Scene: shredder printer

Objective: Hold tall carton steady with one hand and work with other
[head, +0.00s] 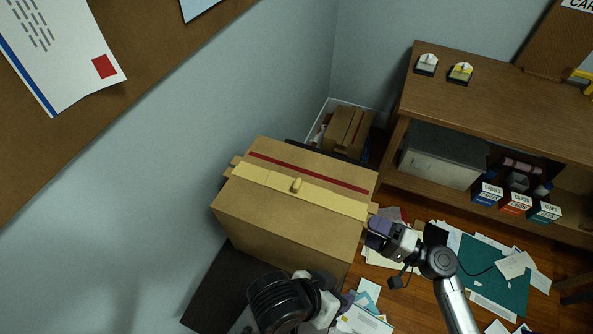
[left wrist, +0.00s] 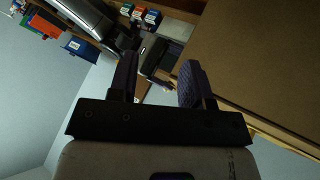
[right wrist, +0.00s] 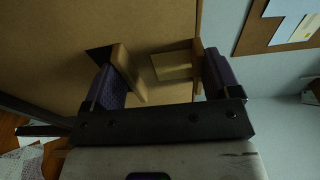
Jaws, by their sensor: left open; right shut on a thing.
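The tall carton (head: 288,216) stands upright by the wall in the middle of the head view. Yellow tape (head: 280,186) with a small raised tab (head: 296,184) crosses its top, beside a dark red stripe. My right gripper (head: 376,232) is at the carton's right side. My left gripper (head: 328,302) is low in front of the carton, open and empty. In the left wrist view, the carton (left wrist: 262,62) is beside its fingers (left wrist: 160,64); contact is unclear.
A white bin (head: 345,103) with a smaller box (head: 348,130) stands behind the carton. A wooden shelf unit (head: 500,105) with several small labelled boxes is at the right. Papers and a green mat (head: 490,272) lie on the floor. The wall (head: 190,150) is close at the left.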

